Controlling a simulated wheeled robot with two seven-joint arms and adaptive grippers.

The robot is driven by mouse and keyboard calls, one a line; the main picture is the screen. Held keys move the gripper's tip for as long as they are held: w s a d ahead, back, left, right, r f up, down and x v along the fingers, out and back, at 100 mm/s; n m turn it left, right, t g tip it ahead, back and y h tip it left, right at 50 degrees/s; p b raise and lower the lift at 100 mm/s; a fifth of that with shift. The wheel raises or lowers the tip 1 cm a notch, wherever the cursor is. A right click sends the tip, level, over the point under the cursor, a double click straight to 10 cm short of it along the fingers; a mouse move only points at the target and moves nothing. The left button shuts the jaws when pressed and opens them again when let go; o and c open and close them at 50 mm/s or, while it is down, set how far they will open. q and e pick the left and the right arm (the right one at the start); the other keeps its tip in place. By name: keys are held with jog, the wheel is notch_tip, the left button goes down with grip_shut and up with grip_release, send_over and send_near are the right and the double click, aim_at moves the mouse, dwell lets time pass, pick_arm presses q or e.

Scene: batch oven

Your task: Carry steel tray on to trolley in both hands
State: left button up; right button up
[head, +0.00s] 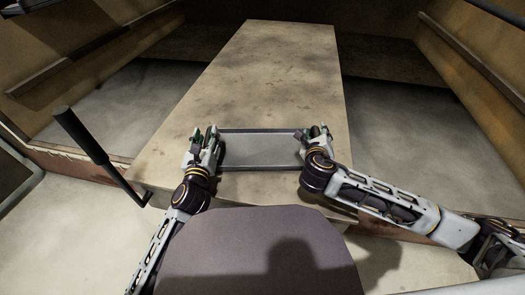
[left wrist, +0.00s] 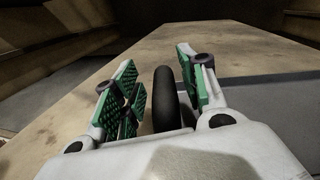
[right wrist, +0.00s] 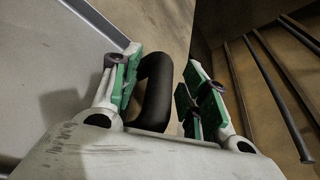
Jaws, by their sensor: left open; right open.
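The steel tray (head: 260,150) is a shallow grey rectangle lying flat on a long, stained, pale surface (head: 270,70). My left gripper (head: 205,133) is at the tray's left end and my right gripper (head: 315,132) at its right end. In the left wrist view a dark handle (left wrist: 167,98) stands between the open green-padded fingers (left wrist: 158,85). In the right wrist view a dark looped handle (right wrist: 157,90) lies between the open fingers (right wrist: 160,85), beside the tray's corner (right wrist: 60,60). I cannot make out a trolley as a separate thing.
A black bar handle (head: 82,135) sticks up at the front left corner of the surface. Oven side walls with rails (head: 75,65) stand left and right. The surface beyond the tray is clear.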

pick_arm(q)
jog(key=shift+r, duration=4.7)
pick_arm(e)
jog(key=shift+s+a, duration=0.1)
jog(key=shift+s, duration=0.05)
jog(key=v, duration=1.1)
jog(key=shift+s, duration=0.35)
jog(key=shift+r, duration=0.1)
pick_arm(q)
notch_tip(320, 180, up, 9)
jog(key=p, duration=0.9)
pick_arm(e)
notch_tip(320, 180, up, 9)
pick_arm(q)
jog(key=shift+r+p, duration=0.55)
pick_arm(e)
jog(key=shift+r, duration=0.55)
pick_arm(q)
jog(key=shift+f, duration=0.1)
pick_arm(e)
jog(key=shift+f, duration=0.1)
